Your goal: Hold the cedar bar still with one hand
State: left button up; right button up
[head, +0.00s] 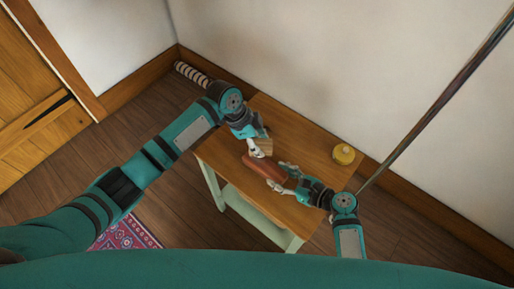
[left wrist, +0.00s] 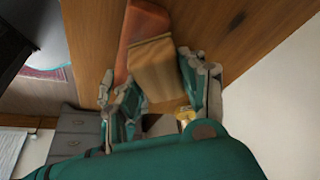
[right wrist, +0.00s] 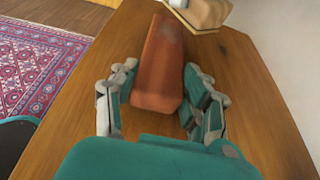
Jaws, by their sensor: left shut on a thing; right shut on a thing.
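The cedar bar (head: 263,168), a long reddish-brown block, lies on the wooden table. It also shows in the left wrist view (left wrist: 139,28) and the right wrist view (right wrist: 158,62). My right gripper (head: 282,178) is shut on its near part, with a finger on each side. A paler wooden block (head: 265,146) is at the bar's far part; it shows in the left wrist view (left wrist: 156,68). My left gripper (head: 258,148) is shut on this block. Whether the block touches the bar is unclear.
The small table (head: 312,148) stands near the wall. A round yellow tin (head: 343,154) sits near its right edge. A dark pole (head: 438,102) slants across the right. A patterned rug (head: 127,233) lies on the floor at lower left.

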pick_arm(q)
jog(key=shift+r, duration=2.65)
